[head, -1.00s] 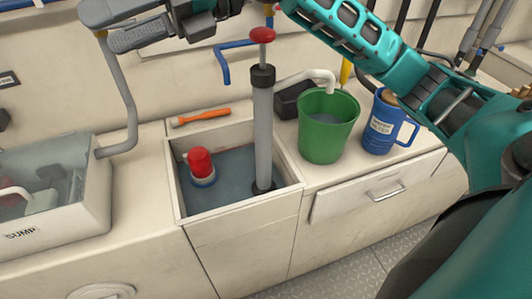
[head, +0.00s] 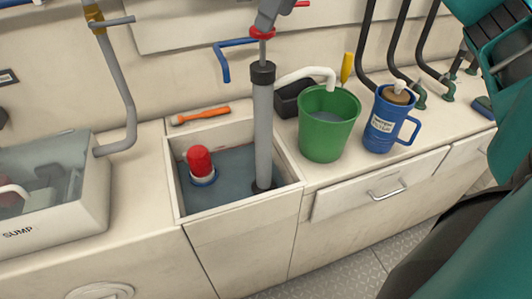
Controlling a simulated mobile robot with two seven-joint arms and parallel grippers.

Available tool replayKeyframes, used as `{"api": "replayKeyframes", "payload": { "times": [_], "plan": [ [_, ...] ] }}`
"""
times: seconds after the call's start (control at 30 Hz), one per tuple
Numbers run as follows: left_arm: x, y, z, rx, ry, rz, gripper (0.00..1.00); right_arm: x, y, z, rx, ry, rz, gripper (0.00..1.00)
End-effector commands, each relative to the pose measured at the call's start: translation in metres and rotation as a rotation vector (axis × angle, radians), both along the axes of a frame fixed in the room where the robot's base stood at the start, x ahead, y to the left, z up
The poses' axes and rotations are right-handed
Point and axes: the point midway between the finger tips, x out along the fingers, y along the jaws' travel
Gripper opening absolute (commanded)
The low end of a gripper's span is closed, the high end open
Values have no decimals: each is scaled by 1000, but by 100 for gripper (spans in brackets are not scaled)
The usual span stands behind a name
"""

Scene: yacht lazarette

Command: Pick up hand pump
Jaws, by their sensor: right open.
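The hand pump (head: 263,135) is a tall grey tube with a black collar and a thin rod topped by a red knob. It stands upright in the open square well (head: 240,211) in the counter. My left gripper is not in view.
A red-capped float (head: 200,163) sits in the well's water. A green bucket (head: 325,133) with the pump's white spout over it and a blue jug (head: 381,128) stand right. An orange-handled tool (head: 203,115) lies behind the well. A sump box (head: 75,215) stands left.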

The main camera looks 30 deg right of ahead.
Motion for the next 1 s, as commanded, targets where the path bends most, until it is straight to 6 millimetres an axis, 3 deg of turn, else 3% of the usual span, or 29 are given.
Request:
{"api": "replayKeyframes", "payload": {
  "times": [0.5,0.8,1.0],
  "plan": [
    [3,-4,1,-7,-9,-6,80,20,11,-54,2,0,2,79],
    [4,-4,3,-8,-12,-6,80,22,12,-58,2,-1,2,79],
    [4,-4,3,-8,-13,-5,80,22,12,-58,2,-1,2,60]
  ]
}}
